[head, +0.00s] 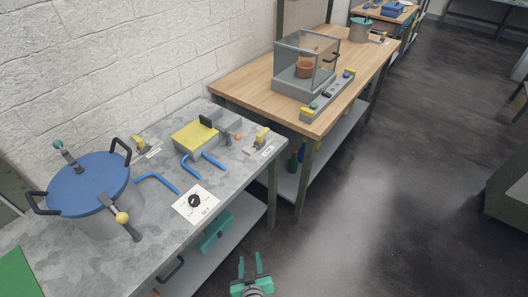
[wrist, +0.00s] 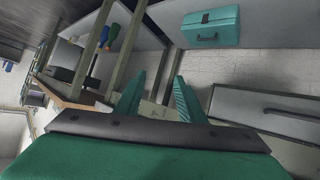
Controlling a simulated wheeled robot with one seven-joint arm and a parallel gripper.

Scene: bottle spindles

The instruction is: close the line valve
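I cannot tell for certain which fitting is the line valve, as the labels are too small to read. One small valve with a yellow handle (head: 262,136) stands at the right end of the grey bench, with a white label beside it. Another small yellow-topped fitting (head: 138,142) with a label stands by the wall. A black knob (head: 194,201) sits on a white plate near the bench's front edge. My gripper (head: 250,265) is open and empty, out over the floor in front of the bench. In the wrist view its two teal fingers (wrist: 160,98) are apart with nothing between.
The grey bench (head: 160,232) carries a blue-lidded pot (head: 88,182), a yellow-topped box (head: 195,136) and blue pipes (head: 158,181). A teal toolbox (wrist: 210,27) is on the lower shelf. A wooden table (head: 240,88) with a clear case (head: 305,62) stands beyond.

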